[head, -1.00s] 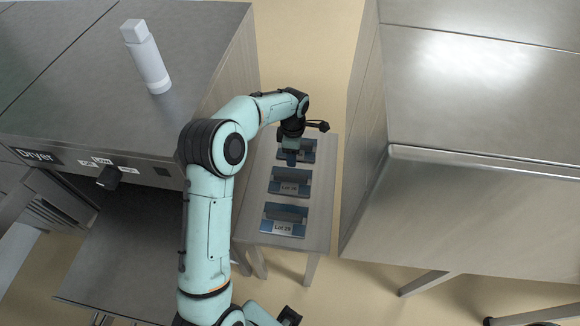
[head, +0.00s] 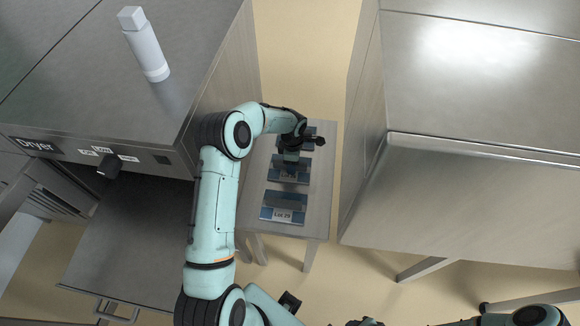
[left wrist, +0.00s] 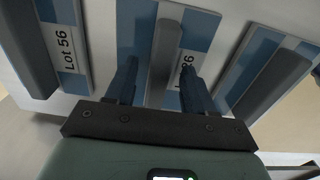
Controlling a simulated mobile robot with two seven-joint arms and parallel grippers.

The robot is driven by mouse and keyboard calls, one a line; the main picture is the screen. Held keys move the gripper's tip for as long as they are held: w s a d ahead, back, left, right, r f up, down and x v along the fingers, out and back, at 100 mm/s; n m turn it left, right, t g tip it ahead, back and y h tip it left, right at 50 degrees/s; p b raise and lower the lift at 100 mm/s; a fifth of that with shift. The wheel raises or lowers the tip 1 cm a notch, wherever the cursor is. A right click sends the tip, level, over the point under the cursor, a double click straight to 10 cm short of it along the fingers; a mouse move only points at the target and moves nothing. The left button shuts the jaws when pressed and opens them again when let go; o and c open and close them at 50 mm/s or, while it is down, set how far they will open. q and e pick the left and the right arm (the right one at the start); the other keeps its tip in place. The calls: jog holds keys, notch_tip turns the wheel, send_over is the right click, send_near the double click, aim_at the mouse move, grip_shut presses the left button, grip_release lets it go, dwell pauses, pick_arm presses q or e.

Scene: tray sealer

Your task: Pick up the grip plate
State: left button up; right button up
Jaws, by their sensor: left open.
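Three blue-and-grey plates with raised grey grip bars lie in a row on a small table. The near plate (head: 283,214) reads Lot 29 in the head view. The middle plate (head: 288,178) is partly hidden by my left gripper (head: 291,162). The far plate (head: 312,138) is partly behind my wrist. In the left wrist view my left gripper (left wrist: 158,85) is open, with its fingers on either side of the middle plate's bar (left wrist: 166,48). That plate's label is partly covered by a finger. A plate marked Lot 56 (left wrist: 70,50) lies to the left there.
The small table (head: 315,190) stands in a gap between the dryer (head: 100,90) on the left and a large metal cabinet (head: 450,180) on the right. A white bottle (head: 145,48) stands on the dryer.

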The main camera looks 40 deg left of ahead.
pick_arm(q)
jog(key=shift+f, duration=0.55)
grip_shut()
jog(key=shift+r, duration=0.1)
